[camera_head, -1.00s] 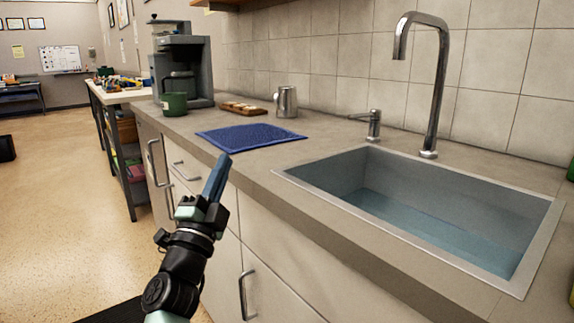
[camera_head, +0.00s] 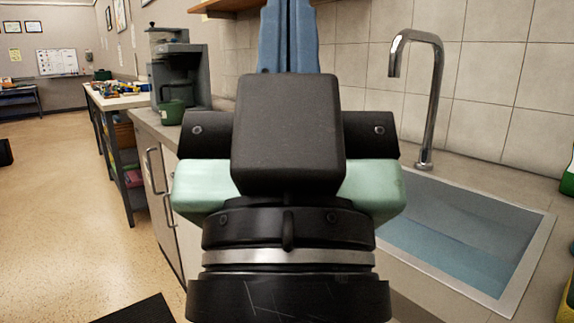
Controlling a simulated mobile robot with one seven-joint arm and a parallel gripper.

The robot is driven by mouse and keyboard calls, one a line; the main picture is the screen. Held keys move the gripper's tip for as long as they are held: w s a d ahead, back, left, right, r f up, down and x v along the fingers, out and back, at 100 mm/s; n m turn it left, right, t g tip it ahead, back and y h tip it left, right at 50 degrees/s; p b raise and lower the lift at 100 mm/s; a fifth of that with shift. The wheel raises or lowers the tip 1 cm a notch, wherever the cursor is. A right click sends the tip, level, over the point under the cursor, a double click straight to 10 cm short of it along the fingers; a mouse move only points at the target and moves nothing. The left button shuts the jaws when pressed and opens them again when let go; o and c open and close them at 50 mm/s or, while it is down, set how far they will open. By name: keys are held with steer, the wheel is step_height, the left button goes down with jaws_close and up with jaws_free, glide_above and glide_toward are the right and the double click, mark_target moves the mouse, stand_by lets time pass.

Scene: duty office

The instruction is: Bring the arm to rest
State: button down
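My gripper (camera_head: 289,32) is raised large in the middle of the head view, close to the camera. Its two blue fingers point up and lie side by side with almost no gap, so it looks shut. The very tips are cut off by the top edge, and I see nothing held in the visible part. The dark gripper body and wrist hide the middle of the counter, including where the blue mat, wooden tray and metal mug stood.
A sink with water (camera_head: 470,235) and a tall faucet (camera_head: 436,90) are at right. A side table (camera_head: 120,97) holds several items. The floor (camera_head: 60,190) at left is mostly clear.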

step_height(320, 180, up, 36)
steer(key=p, duration=3.4)
steer(key=shift+a+r, duration=0.1)
